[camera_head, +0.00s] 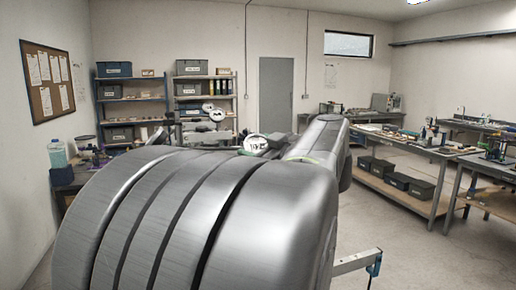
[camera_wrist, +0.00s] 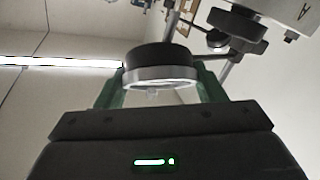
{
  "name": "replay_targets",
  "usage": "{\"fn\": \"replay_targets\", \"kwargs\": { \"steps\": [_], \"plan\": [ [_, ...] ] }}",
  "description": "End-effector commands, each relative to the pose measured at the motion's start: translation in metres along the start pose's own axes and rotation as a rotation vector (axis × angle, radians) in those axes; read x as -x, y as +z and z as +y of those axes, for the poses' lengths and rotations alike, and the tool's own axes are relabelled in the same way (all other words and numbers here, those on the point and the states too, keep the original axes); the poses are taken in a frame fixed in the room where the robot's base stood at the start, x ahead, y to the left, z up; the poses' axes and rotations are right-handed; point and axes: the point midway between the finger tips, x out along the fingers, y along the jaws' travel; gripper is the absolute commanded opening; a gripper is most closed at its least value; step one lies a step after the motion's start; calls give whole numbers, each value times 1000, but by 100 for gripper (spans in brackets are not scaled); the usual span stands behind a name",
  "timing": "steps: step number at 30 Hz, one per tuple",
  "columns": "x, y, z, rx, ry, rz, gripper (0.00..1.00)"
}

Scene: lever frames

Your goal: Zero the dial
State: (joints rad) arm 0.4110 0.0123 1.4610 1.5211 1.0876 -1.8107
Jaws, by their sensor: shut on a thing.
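In the wrist view, my gripper (camera_wrist: 160,78) has its two green fingers on either side of a round part with a black band and a silver rim (camera_wrist: 162,58). The gripper is shut on this part, which looks like the dial's round body or bezel; its face is seen too edge-on to read. In the head view, a round white dial face (camera_head: 256,143) shows just beyond my arm. Its needle and marks are too small to read.
In the wrist view, a black knob (camera_wrist: 238,24) and metal rods stand close at the right, beside a pale block (camera_wrist: 284,10). In the head view, shelves (camera_head: 205,98) stand behind, a workbench (camera_head: 410,150) stands right, and open floor lies before it.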

Motion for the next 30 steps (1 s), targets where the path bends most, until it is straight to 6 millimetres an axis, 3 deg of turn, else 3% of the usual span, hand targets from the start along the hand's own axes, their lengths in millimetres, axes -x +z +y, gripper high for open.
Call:
{"fn": "replay_targets", "kwargs": {
  "steps": [15, 26, 27, 30],
  "plan": [
    [0, 2, -2, -168, 188, 1, 40],
    [0, 0, -1, -181, 202, 2, 40],
    [0, 0, -1, -181, 202, 2, 69],
    [0, -1, -1, -181, 202, 2, 85]
  ]
}}
